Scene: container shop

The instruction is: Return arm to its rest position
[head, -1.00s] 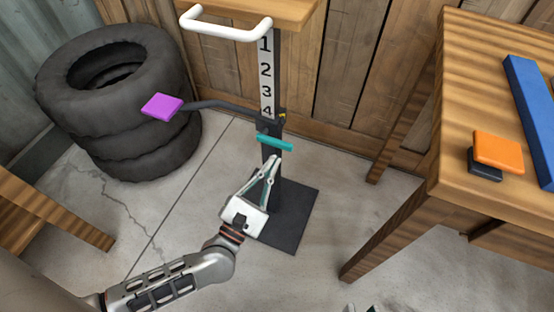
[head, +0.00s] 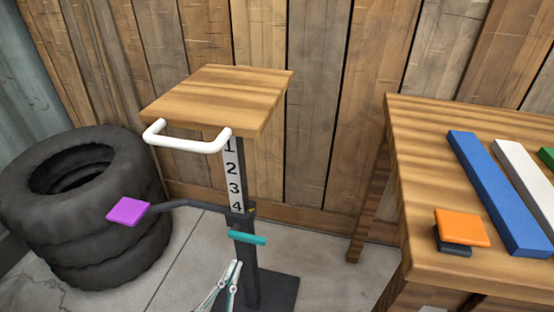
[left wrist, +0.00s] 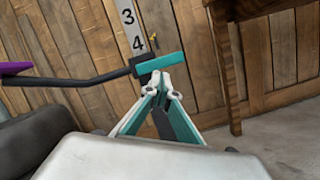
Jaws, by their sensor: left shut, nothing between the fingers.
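My left gripper (head: 237,264) is shut and empty, its fingertips together just below the teal bar (head: 247,238) on the stand's post in the head view. In the left wrist view the shut fingertips (left wrist: 161,78) appear right at the teal bar (left wrist: 160,63); I cannot tell whether they touch it. The stand has a wooden top (head: 220,95), a white handle (head: 188,143), a number strip (head: 233,178) reading 1 to 4, and a dark lever ending in a purple pad (head: 128,210). The lever meets the post near the 4. My right gripper is not clearly visible.
Stacked black tires (head: 80,235) stand left of the post. A wooden table (head: 415,190) at right holds a blue bar (head: 497,190), a white bar (head: 525,180) and an orange block (head: 462,227). Wooden boards (head: 320,90) close off the back.

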